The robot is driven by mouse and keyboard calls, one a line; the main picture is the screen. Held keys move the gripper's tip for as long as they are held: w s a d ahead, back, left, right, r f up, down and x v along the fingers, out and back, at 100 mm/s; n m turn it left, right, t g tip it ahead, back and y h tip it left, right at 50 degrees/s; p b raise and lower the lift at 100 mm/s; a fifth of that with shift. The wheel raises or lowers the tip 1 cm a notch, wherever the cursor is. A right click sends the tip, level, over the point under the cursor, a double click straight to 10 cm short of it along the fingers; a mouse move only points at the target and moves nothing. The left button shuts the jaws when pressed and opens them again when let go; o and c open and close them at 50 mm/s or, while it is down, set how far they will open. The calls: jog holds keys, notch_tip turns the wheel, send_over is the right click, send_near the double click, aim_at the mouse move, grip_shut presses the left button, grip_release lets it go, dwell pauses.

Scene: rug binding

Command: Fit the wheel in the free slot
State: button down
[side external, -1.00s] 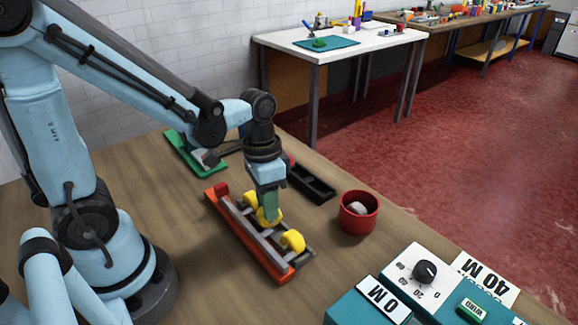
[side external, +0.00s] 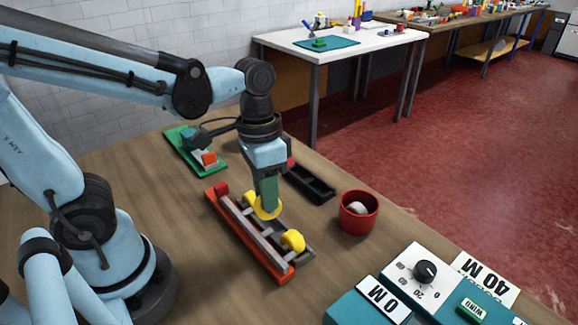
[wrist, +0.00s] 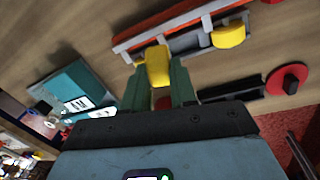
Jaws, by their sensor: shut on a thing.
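My gripper (side external: 267,204) has green fingers and is shut on a yellow wheel (side external: 264,212). The held wheel also shows between the fingers in the wrist view (wrist: 158,66). It is over the middle of the orange and grey rack (side external: 248,238); I cannot tell whether it touches the rack. A second yellow wheel (side external: 293,241) sits at the rack's near end. A third yellow wheel (side external: 249,198) is just behind my gripper, partly hidden. The slot under the held wheel is hidden.
A red cup (side external: 350,222) with a pale thing inside stands right of the rack. A black tray (side external: 312,184) lies behind it. A green board (side external: 186,152) lies at the back left. A teal and white control box (side external: 400,285) is at the front right.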

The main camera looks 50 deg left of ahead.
jog(key=s+d+r, duration=0.4)
jog(key=d, duration=0.2)
jog(key=w+a+n, duration=0.6)
jog(key=a+n, duration=0.2)
jog(key=n, duration=1.3)
jog(key=shift+a, duration=0.25)
jog(key=shift+f, duration=0.1)
jog(key=shift+f, duration=2.75)
jog(key=shift+f, duration=2.9)
jog(key=c, duration=0.8)
grip_release()
